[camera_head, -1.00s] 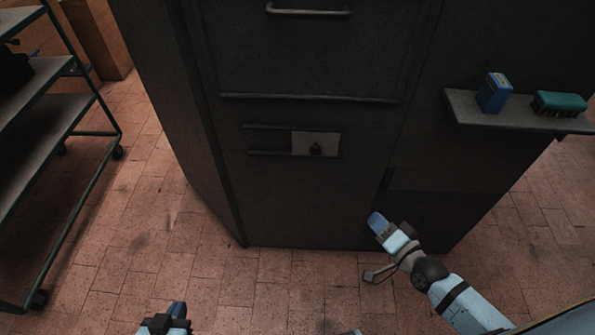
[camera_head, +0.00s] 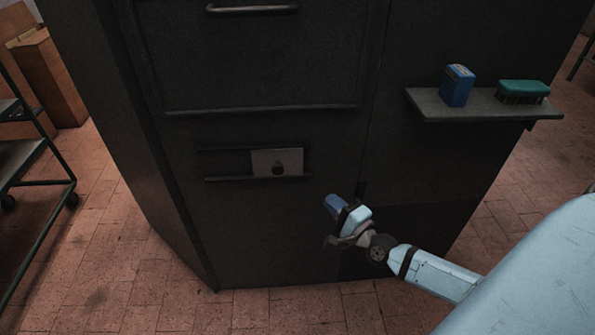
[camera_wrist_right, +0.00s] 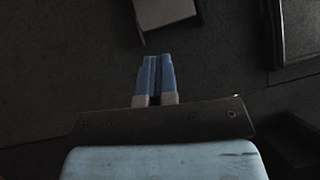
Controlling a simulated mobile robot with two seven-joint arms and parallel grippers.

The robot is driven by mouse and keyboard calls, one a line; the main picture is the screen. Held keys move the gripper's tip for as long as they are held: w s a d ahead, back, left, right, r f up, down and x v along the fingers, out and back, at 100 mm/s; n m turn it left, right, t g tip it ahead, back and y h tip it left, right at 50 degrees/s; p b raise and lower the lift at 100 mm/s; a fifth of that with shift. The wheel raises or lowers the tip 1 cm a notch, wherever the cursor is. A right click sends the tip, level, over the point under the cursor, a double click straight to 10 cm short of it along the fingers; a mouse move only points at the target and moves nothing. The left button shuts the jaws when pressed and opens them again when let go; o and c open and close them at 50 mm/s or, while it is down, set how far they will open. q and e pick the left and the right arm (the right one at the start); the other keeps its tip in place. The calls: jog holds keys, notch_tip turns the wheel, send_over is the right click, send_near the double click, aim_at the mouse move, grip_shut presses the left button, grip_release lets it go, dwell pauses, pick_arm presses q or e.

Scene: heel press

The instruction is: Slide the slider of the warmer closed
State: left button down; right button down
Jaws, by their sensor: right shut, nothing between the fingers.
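The warmer (camera_head: 265,235) is a large dark cabinet. A dark gap shows between the rails to the left of the plate. My right gripper (camera_head: 330,203) is below and to the right of the slider, apart from the knob. Its blue fingers also show in the right wrist view (camera_wrist_right: 155,75), pressed together and empty. My left gripper is not in view.
A shelf (camera_head: 435,109) juts from the cabinet at the right, bearing a blue box (camera_head: 457,86) and a green brush (camera_head: 523,91). A handle (camera_head: 252,9) and a ledge (camera_head: 260,109) sit above the slider. A wheeled rack (camera_head: 40,200) stands at the left.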

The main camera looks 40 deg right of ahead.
send_near(281, 163)
jog(key=w+d, duration=0.2)
jog(key=shift+w+d, duration=0.1)
jog(key=shift+w, duration=0.15)
jog(key=shift+w+a+r+p, duration=0.1)
jog(key=shift+w+a+p, duration=0.05)
jog(key=shift+w+a, duration=0.3)
jog(key=shift+w+a+r+p, duration=0.1)
jog(key=shift+w+a+p, duration=0.1)
jog(key=shift+a, duration=0.35)
jog(key=shift+w+a, duration=0.2)
jog(key=shift+a, duration=0.05)
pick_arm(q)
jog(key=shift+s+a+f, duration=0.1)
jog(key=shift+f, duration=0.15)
pick_arm(e)
jog(key=shift+w+a, duration=0.15)
